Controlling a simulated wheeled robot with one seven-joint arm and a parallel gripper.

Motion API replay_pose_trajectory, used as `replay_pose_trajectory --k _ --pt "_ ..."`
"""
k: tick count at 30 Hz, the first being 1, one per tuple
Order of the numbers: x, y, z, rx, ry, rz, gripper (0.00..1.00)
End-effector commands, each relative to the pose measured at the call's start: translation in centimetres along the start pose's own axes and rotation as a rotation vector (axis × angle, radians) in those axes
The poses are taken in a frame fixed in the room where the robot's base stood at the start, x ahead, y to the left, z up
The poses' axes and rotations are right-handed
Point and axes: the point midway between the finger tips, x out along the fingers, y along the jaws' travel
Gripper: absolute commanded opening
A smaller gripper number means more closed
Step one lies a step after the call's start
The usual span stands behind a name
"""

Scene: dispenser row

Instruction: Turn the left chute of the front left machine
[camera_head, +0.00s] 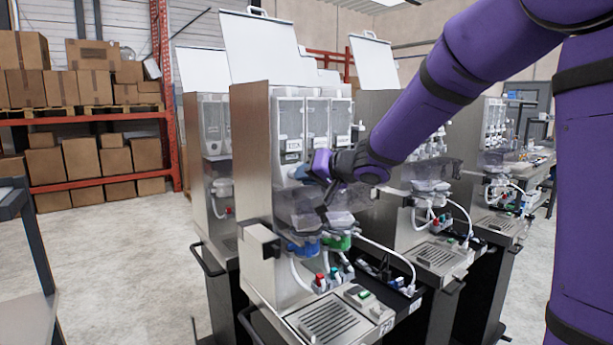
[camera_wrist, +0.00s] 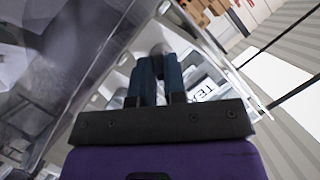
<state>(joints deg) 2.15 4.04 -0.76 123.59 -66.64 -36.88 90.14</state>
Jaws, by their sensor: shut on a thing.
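The front left machine (camera_head: 256,150) has a metal side and a row of clear canisters with white labels. The left chute (camera_head: 297,172) is under its left canister (camera_head: 290,125), mostly hidden by my gripper (camera_head: 308,171). In the wrist view, my gripper (camera_wrist: 159,66) has its two dark blue fingers close together, shut on a small grey piece, the left chute (camera_wrist: 160,48). A label with dark letters (camera_wrist: 203,92) is just right of the fingers. How far the chute is turned cannot be told.
A clear plastic cover (camera_wrist: 75,75) is close to the left of my gripper in the wrist view. Blue (camera_head: 303,247) and green (camera_head: 338,242) parts sit lower on the machine. More machines stand behind and to the right. The floor at left is open.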

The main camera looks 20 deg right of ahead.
Motion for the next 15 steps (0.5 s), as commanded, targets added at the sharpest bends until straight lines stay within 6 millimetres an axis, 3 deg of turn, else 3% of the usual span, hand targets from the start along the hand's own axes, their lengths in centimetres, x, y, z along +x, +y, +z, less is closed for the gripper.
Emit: replay_pose_trajectory --k 15 --pt "0.07 -0.32 0.18 -0.408 -0.003 0.169 0.00"
